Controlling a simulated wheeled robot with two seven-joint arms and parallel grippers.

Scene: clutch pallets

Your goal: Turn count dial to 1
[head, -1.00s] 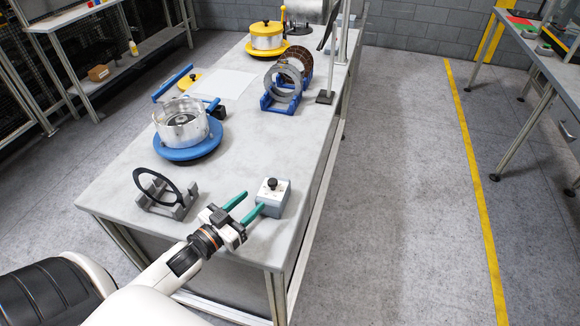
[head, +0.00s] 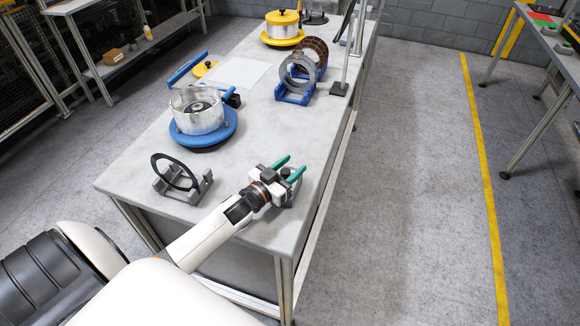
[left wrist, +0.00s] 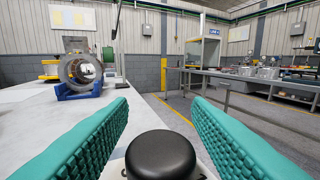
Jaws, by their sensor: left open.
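The count dial is a black round knob (left wrist: 160,155) at the bottom centre of the left wrist view, between the two green fingers. In the head view its grey box (head: 294,189) stands near the table's front right corner, mostly hidden behind my gripper. My left gripper (head: 290,168) is open, with its green fingers over the box, one on each side of the knob. A gap shows between each finger and the knob in the wrist view. The dial's markings cannot be read. My right gripper is not in view.
On the grey table (head: 240,170), a black ring on a stand (head: 176,174) is left of my gripper. A metal drum on a blue base (head: 203,140) and rings in a blue cradle (head: 297,90) stand farther back. A thin post rises at the right edge.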

